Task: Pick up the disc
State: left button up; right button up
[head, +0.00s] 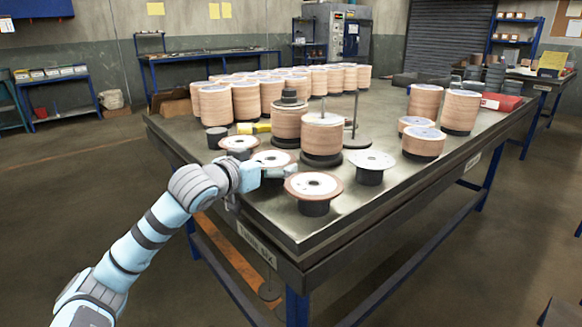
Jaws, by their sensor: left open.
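Several single discs rest on short dark stands along the near edge of the table. The closest disc (313,184) is brown-rimmed with a white centre. A similar disc (271,157) sits behind my arm's end, and another disc (239,142) lies farther back to the left. A pale disc (370,159) is to the right. My left gripper (289,170) is open, at about disc height between the closest disc and the one behind it. I cannot tell whether it touches either. My right gripper is not in view.
Tall stacks of brown discs (322,133) stand mid-table, with many more stacks (245,101) behind. Shorter stacks (423,141) stand on the right. A yellow item (254,128) lies near the left edge. The front right of the dark tabletop (400,190) is clear.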

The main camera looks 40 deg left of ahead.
pick_arm(q)
jog(key=shift+s+a+r, duration=0.25)
jog(key=shift+s, duration=0.1)
jog(key=shift+d, duration=0.15)
jog(key=shift+c, duration=1.2)
jog(key=shift+w+d, duration=0.2)
jog(key=c, duration=1.4)
